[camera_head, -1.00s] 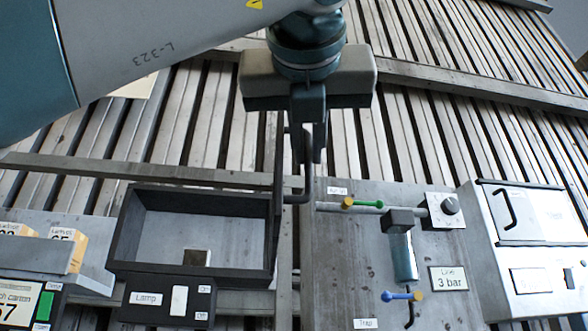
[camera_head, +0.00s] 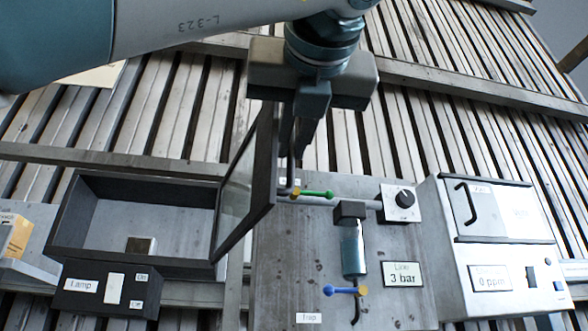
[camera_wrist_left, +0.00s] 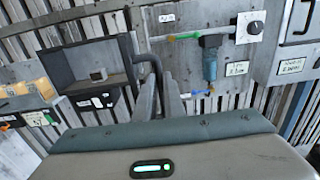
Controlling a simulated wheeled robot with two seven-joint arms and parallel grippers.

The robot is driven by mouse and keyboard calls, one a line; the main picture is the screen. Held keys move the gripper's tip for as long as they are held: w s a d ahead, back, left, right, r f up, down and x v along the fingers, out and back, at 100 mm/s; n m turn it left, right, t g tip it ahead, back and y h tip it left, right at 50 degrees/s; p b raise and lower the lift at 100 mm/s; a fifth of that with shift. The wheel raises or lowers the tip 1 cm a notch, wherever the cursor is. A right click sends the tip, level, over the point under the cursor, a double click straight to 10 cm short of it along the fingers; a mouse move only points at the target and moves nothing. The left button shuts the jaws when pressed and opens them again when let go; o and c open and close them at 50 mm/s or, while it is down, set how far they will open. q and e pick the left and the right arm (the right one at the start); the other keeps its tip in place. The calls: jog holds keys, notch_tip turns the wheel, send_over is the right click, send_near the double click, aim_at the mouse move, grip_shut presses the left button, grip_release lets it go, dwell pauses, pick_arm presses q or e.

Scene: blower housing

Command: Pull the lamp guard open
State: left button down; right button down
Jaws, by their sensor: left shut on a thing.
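The lamp box (camera_head: 75,215) is a dark open-fronted frame at the left in the head view, with a small metallic block inside and a "Lamp" label below. Its guard (camera_head: 241,190) is a dark-framed pane hinged at the box's right side, standing swung out at an angle. My left gripper (camera_head: 298,165) is shut on the guard's dark bar handle (camera_wrist_left: 150,66), at the guard's outer edge. The fingers partly hide the handle. In the left wrist view the box (camera_wrist_left: 85,65) is left of the fingers. My right gripper is not in view.
A grey cabinet (camera_head: 500,250) with a handle stands further right. Cartons (camera_head: 14,237) are at the far left.

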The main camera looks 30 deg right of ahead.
pick_arm(q)
jog(key=c, duration=1.9)
grip_release()
jog(key=shift+o, duration=0.2)
jog(key=shift+w, duration=0.1)
